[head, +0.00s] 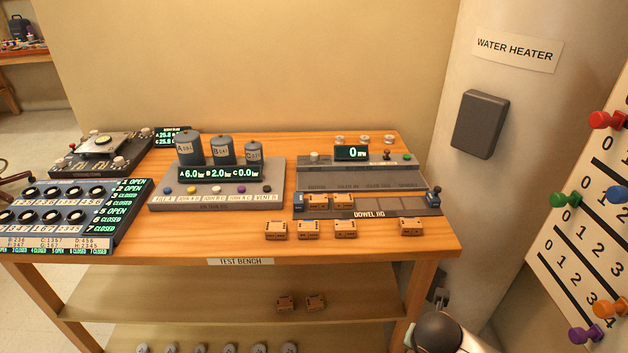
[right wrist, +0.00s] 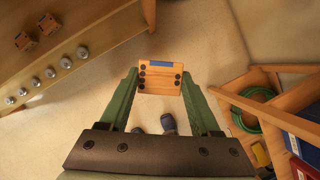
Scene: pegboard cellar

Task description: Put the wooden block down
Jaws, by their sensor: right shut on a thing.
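My right gripper (right wrist: 160,84) is shut on a wooden block (right wrist: 159,70) in the right wrist view. The block has dark holes in its face and a blue stripe along its far edge. It is held between the green fingers, above the floor beside the bench. In the head view part of my right arm shows at the bottom, right of the bench; the held block cannot be made out there. The test bench (head: 400,248) carries a dowel jig (head: 376,211) with blocks in it. My left gripper is not in view.
Several similar blocks (head: 308,229) stand along the bench's front edge, with a gap before the rightmost (head: 411,226). A valve panel (head: 62,215) and tank console (head: 217,196) fill the left. A rack (right wrist: 262,100) stands right.

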